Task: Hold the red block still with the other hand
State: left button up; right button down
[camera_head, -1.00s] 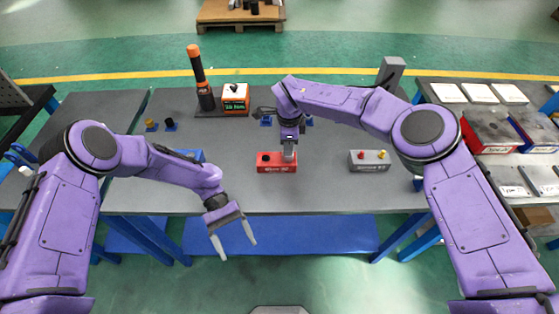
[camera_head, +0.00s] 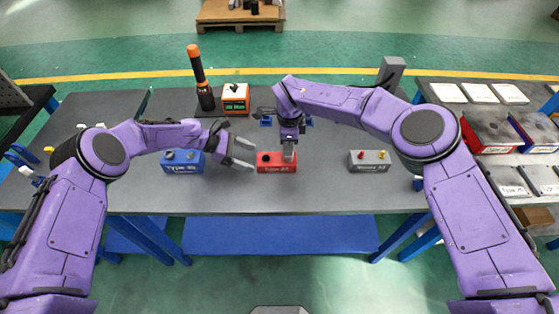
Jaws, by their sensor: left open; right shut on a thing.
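The red block (camera_head: 275,168) lies on the grey table near its front edge, with white lettering on its front and a dark knob on top at its left. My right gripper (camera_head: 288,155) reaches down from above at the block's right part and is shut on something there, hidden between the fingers. My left gripper (camera_head: 248,154) is open, its two fingers pointing right toward the red block's left end. A small gap seems to separate the fingertips from the block.
A blue block (camera_head: 181,168) stands left, just under my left forearm. A grey block (camera_head: 369,167) with red and yellow knobs stands right. An orange-topped dark tool (camera_head: 198,70) and an orange display box (camera_head: 235,98) stand at the back. The table front (camera_head: 320,197) is clear.

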aim_at(258, 161)
pick_arm(q)
jog(key=shift+x, duration=2.15)
jog(key=c, duration=1)
jog(key=shift+c, duration=0.2)
